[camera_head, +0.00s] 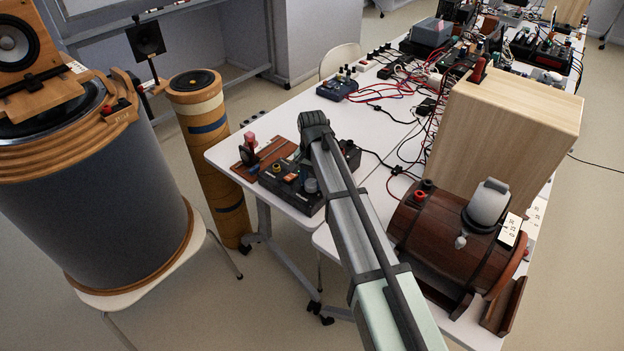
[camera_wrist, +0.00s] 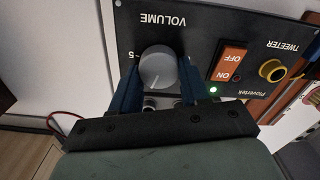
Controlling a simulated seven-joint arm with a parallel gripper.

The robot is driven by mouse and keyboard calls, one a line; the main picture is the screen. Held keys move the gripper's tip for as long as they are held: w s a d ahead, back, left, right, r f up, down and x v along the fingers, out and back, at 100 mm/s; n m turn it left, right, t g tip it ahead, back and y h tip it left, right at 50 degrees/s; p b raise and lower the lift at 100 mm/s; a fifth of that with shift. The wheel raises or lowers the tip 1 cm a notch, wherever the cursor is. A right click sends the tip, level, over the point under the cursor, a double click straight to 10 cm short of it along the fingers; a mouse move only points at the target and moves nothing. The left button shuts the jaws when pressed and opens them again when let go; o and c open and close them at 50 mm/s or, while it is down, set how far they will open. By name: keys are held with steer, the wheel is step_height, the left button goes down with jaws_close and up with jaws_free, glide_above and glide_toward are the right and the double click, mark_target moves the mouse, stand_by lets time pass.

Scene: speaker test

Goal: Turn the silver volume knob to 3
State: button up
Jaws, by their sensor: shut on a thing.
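The silver volume knob (camera_wrist: 158,67) is round and sits below the upside-down word VOLUME on a black panel (camera_wrist: 205,30) in the wrist view. A thin mark shows on its face, too small to read surely. A 5 is legible beside it at left; the other scale numbers are hidden or unreadable. My gripper (camera_wrist: 160,80) is shut on the knob, with one dark blue finger on each side. In the head view, the black control box (camera_head: 290,196) lies on the white table, partly behind my arm; the fingers cannot be made out there.
An orange ON/OFF switch (camera_wrist: 229,62), a lit green light (camera_wrist: 213,90) and a yellow TWEETER socket (camera_wrist: 272,70) are beside the knob. A wooden barrel (camera_head: 425,225) and a pale wooden box (camera_head: 500,135) stand right of my arm. Cables cross the table behind.

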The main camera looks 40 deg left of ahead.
mark_target(312, 182)
stand_by(0.4)
steer(key=o, duration=1.1)
steer(key=shift+c, duration=0.2)
step_height(312, 182, up, 14)
steer(key=shift+f, duration=0.15)
